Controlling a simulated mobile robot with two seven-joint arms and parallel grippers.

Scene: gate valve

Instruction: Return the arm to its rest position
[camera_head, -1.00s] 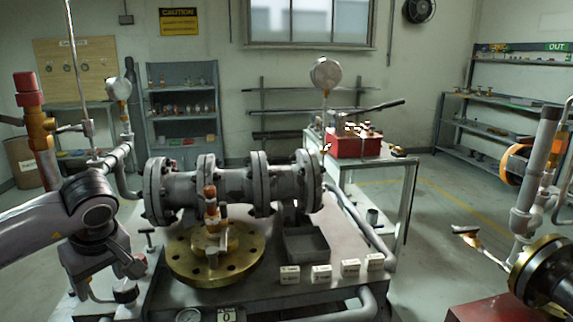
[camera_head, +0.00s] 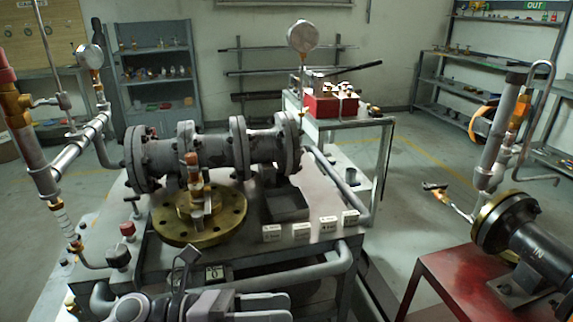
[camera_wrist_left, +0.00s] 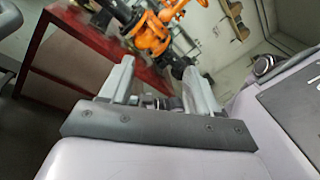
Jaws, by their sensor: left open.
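My left arm (camera_head: 200,303) lies low along the bottom edge of the head view, in front of the workbench and clear of the pipe assembly. In the left wrist view my left gripper (camera_wrist_left: 158,82) has its two grey fingers spread apart with nothing held between them. Beyond the fingers are an orange valve-like fitting (camera_wrist_left: 150,38) and a red bench, tilted in the picture; the gripper is apart from both. My right gripper is in neither view.
A red bench (camera_head: 440,275) with a black pipe (camera_head: 525,235) stands at right. Open floor lies between the benches.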

